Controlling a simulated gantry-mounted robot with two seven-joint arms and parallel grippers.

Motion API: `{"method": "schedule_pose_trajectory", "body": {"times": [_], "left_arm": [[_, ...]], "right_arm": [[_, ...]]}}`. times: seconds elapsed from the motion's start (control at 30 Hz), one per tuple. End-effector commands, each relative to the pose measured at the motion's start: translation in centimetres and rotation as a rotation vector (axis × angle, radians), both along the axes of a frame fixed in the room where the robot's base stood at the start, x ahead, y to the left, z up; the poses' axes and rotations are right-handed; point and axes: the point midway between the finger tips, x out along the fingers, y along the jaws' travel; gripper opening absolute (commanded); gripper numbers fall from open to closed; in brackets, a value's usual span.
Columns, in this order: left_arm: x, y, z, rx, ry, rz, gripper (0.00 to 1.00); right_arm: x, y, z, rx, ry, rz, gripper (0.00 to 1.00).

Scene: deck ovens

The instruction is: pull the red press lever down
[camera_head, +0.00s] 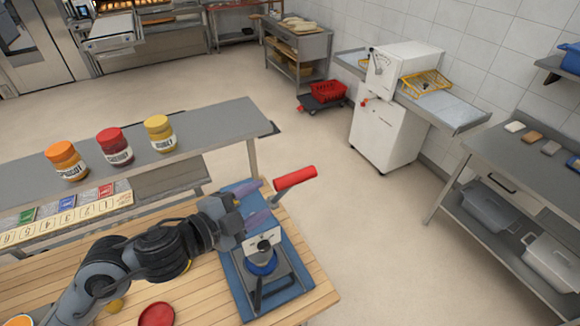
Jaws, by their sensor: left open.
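The red press lever (295,178) sticks out to the upper right of a small press (262,243) and is raised. The press stands on a blue base (243,287) at the right end of the wooden table. My left gripper (262,205) is open, its purple-grey fingers just left of the red lever and above the press. I cannot tell from this view whether a finger touches the lever. The gripper and wrist hide part of the press's upper left side. My right gripper is not in view.
A grey shelf (215,124) with orange, red and yellow jars (160,133) runs behind the table. A red round lid (156,314) lies on the wooden table (205,290) near its front edge. The floor right of the table is clear.

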Motion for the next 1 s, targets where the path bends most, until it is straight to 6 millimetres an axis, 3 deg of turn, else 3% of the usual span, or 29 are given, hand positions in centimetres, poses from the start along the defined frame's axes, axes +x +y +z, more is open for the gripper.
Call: {"method": "schedule_pose_trajectory", "body": {"times": [0.17, 0.7, 1.0], "left_arm": [[1.1, -1.0, 0.6, -0.005, -0.008, 0.000, 0.57], [6.8, -6.2, -1.1, -0.004, -0.008, 0.001, 0.57], [7.8, -7.1, -1.6, -0.002, -0.010, 0.001, 0.57]], "right_arm": [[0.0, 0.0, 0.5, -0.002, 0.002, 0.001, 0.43], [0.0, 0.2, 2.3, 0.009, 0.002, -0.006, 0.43], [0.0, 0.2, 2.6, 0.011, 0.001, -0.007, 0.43]]}}
